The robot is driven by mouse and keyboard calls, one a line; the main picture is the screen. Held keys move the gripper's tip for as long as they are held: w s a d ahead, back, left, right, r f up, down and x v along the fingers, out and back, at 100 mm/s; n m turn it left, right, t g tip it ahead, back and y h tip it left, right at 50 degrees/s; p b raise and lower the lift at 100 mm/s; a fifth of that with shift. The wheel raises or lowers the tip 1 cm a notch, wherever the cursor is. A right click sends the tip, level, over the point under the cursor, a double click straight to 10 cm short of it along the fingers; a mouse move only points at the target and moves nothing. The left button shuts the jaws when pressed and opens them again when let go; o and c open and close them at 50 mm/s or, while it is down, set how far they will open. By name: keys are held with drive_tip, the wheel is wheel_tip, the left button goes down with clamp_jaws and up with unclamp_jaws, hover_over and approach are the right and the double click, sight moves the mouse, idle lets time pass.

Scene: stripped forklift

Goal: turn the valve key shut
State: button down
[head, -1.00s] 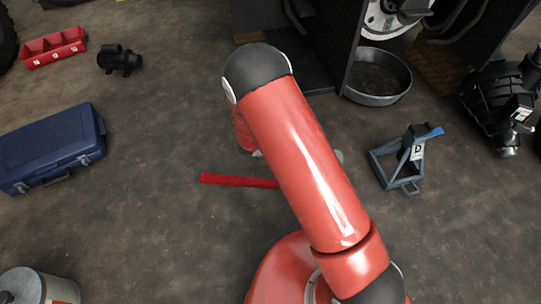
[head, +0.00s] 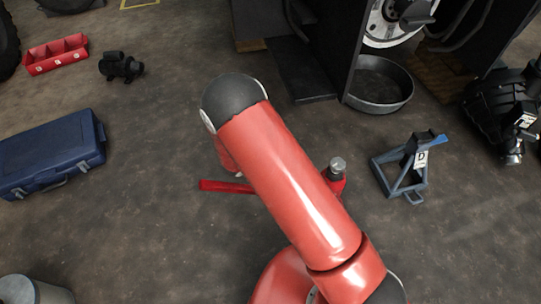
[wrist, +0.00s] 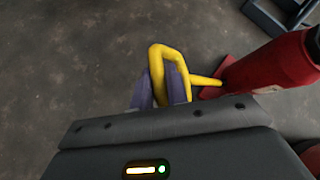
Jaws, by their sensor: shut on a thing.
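The yellow valve key (wrist: 206,82) shows in the wrist view as a bent loop with a short stem. The stem points right to the base of the red bottle jack (wrist: 280,66). The stem's end meets the jack low down, but the exact joint is hard to make out. In the head view the jack (head: 337,178) stands just right of my arm, partly hidden by it. My gripper and the key are hidden behind my arm there.
A red bar (head: 226,187) lies left of my arm. A blue-grey stand (head: 402,172) marked D is right of the jack. A round pan (head: 380,85) is behind, and a blue case (head: 50,155) lies left. The floor between case and arm is bare.

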drive_tip(key=c, duration=1.4)
unclamp_jaws()
drive_tip(key=p+v, duration=0.1)
drive_tip(key=v, duration=0.6)
drive_tip(key=shift+s+a+r+p, duration=0.2)
drive_tip(key=shift+a+r+p, duration=0.05)
drive_tip(key=shift+p, duration=0.1)
wheel_tip(320, 180, up, 15)
drive_tip(key=p, duration=1.1)
